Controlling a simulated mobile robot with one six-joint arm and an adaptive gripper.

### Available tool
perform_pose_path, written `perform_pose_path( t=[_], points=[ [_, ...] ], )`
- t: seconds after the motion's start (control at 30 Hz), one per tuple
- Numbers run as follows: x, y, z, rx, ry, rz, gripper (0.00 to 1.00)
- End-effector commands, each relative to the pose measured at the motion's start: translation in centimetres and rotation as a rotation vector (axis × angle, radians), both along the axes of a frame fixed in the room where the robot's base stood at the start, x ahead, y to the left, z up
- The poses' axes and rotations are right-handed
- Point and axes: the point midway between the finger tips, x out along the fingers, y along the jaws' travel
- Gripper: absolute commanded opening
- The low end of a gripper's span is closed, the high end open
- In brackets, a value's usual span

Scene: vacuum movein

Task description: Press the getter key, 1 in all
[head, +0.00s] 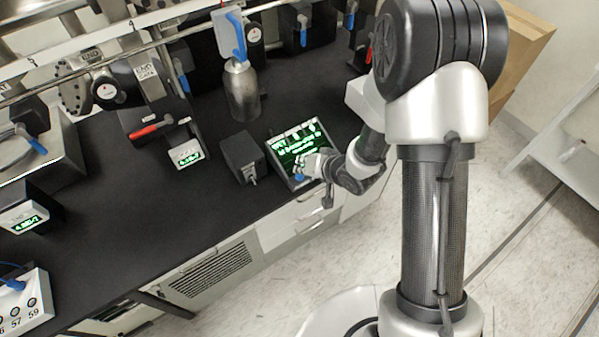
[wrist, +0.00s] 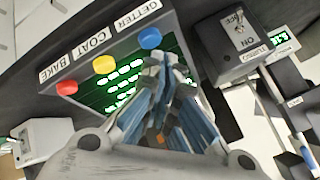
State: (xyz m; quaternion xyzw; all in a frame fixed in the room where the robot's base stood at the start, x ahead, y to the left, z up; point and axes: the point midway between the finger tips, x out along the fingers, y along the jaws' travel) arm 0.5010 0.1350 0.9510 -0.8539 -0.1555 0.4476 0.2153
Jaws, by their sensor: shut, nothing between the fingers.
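The control panel has a green lit screen (head: 296,142) in the head view and also shows in the wrist view (wrist: 108,92). Along its edge in the wrist view sit a red key (wrist: 67,87) by the label BAKE, a yellow key (wrist: 104,64) by COAT and the blue getter key (wrist: 150,38) by GETTER. My gripper (wrist: 166,60) is shut and empty, its fingertips over the screen just beside the blue key. I cannot tell whether they touch it. In the head view my gripper (head: 306,172) is at the panel's front edge.
A dark box with a toggle switch labelled TURBO (wrist: 228,48) stands beside the panel and shows in the head view too (head: 240,157). A metal bottle (head: 241,92) stands behind.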

Motion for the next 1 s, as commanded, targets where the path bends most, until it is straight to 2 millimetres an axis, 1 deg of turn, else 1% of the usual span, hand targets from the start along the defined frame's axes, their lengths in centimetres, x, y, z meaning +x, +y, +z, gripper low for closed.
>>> perform_pose_path(
  t=[0.03,0.33,0.43,0.83,0.9,1.0],
  points=[
    [0.0,0.0,0.3,0.000,0.000,0.000,0.00],
    [0.0,0.0,0.2,0.000,-0.001,-0.001,0.00],
    [0.0,0.0,0.7,0.000,-0.001,-0.001,0.00],
    [0.0,0.0,4.7,0.000,-0.002,0.001,0.00],
    [0.0,0.0,5.2,0.000,-0.002,0.001,0.00],
    [0.0,0.0,5.4,0.001,-0.001,0.000,0.00]
  ],
)
